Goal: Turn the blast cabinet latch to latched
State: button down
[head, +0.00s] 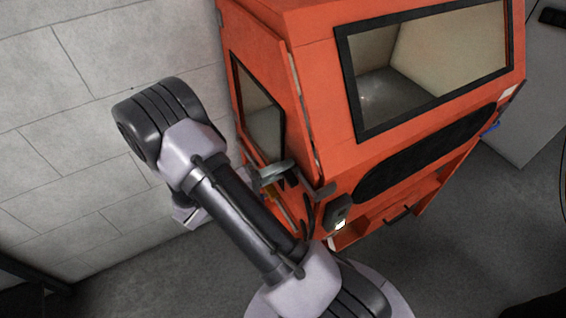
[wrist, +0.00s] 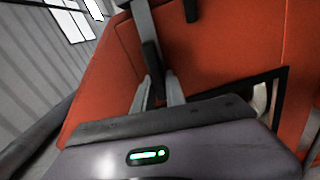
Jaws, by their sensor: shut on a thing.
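The orange blast cabinet (head: 315,80) stands at centre right in the head view, and its orange panel fills much of the wrist view (wrist: 230,50). Its side door has a dark-framed window (head: 258,105). My gripper (head: 277,176) is at the lower edge of this side, partly hidden by my arm. In the wrist view its two fingers (wrist: 157,92) are closed around the dark lower end of the latch handle (wrist: 150,58). A grey bar (wrist: 143,20) runs up from there. The latch's exact angle is hard to tell.
The cabinet front has a large window (head: 430,70), a long black panel (head: 425,155) and an open lower section with a dark handle (head: 398,214). A small dark box with a lit face (head: 339,215) sits on the near corner. A block wall (head: 70,110) is at left; grey floor lies below.

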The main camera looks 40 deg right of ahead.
jog(key=shift+s+f+n+p, duration=0.2)
jog(key=shift+n+p, duration=0.15)
jog(key=shift+n, duration=0.35)
jog(key=c, duration=1.4)
grip_release()
jog(key=shift+w, duration=0.1)
jog(key=shift+a+r, duration=0.1)
jog(key=shift+a, duration=0.1)
jog(key=p+v, duration=0.2)
jog(key=v, duration=1.5)
